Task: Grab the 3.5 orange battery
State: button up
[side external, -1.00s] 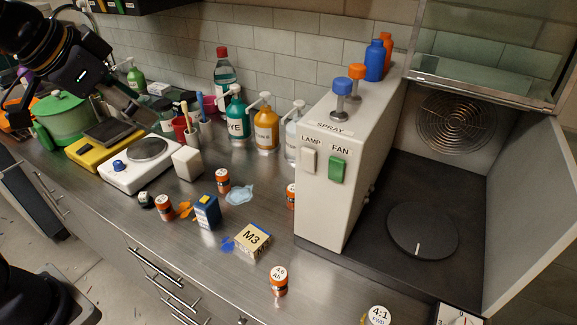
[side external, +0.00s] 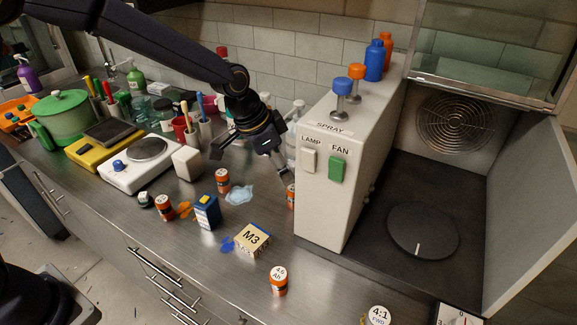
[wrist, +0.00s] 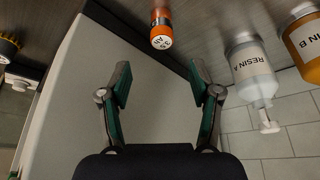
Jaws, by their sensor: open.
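An orange battery (wrist: 161,30) with a dark band and a white top stands at the top middle of the wrist view. Its label is turned and seems to read 3.5 Ah. In the side view, an orange battery (side external: 291,195) beside the spray box is partly hidden by the box; it appears to be the same one. My gripper (wrist: 161,84) is open and empty, its fingers spread to either side of the battery's line but short of it. In the side view my gripper (side external: 252,166) hangs above the bench, just left of the spray box.
The tall spray box (side external: 325,190) stands close on the right. Other orange batteries stand on the bench: one behind (side external: 222,180), one left (side external: 165,207), and one marked 4.6 (side external: 279,283). Resin bottles (wrist: 252,72) stand near the battery. An M3 box (side external: 252,239) lies in front.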

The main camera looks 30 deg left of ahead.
aim_at(292, 188)
jog(key=x, duration=0.4)
jog(key=shift+a+x, duration=0.2)
jog(key=shift+x, duration=2.45)
jog(key=shift+s, duration=0.1)
grip_shut()
